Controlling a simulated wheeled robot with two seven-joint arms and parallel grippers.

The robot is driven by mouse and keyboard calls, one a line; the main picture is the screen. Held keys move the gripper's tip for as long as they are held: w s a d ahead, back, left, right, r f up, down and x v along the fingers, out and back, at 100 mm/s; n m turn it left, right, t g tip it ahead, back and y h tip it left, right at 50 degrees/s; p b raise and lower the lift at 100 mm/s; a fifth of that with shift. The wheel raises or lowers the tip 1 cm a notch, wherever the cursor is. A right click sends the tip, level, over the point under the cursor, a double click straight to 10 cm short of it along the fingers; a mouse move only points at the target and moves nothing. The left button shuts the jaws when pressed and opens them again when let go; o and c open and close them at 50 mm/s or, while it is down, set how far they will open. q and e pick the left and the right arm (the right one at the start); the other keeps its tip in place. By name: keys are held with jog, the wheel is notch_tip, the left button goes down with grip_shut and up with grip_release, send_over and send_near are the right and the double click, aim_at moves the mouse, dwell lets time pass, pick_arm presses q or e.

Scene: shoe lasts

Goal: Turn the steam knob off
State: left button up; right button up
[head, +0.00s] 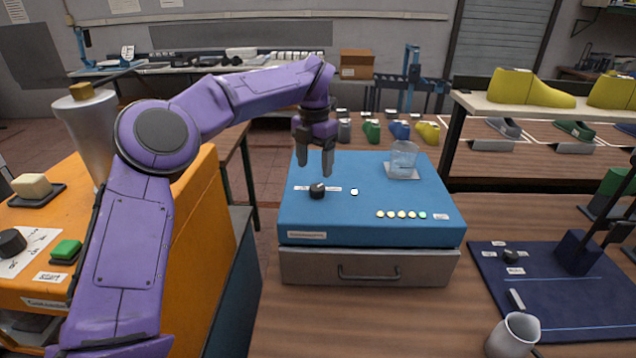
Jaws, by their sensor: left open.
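A small black knob (317,191) with a light mark on top sits at the front left of the blue top of a unit (370,235). A white label strip lies behind it; its print is too small to read. My left gripper (315,169) is open and points down just above and behind the knob in the picture, its fingers apart and empty. I cannot tell whether a fingertip touches the knob. Two other dark knobs show, one on the orange unit (12,243) and one on the navy board (510,256). My right gripper is not in view.
The blue top also bears a small round light (354,192), a row of several lights (401,214) and a clear glass (403,160) on a pale pad. A grey drawer (368,268) is shut below. A grey cup (513,336) stands at the front right.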

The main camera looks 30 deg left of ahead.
aim_at(318, 187)
pick_arm(q)
jog(key=f, duration=0.3)
jog(key=shift+s+d+f, duration=0.15)
jog(key=shift+s+f, duration=0.15)
jog(key=shift+s, duration=0.05)
jog(key=f, duration=0.1)
jog(key=w+f+p, duration=0.1)
jog(key=f, duration=0.1)
jog(key=shift+w+f, duration=0.1)
jog(key=shift+f, duration=0.1)
jog(key=shift+s+r, duration=0.1)
jog(key=shift+s, duration=0.25)
jog(key=shift+c, duration=0.3)
jog(key=c, duration=1)
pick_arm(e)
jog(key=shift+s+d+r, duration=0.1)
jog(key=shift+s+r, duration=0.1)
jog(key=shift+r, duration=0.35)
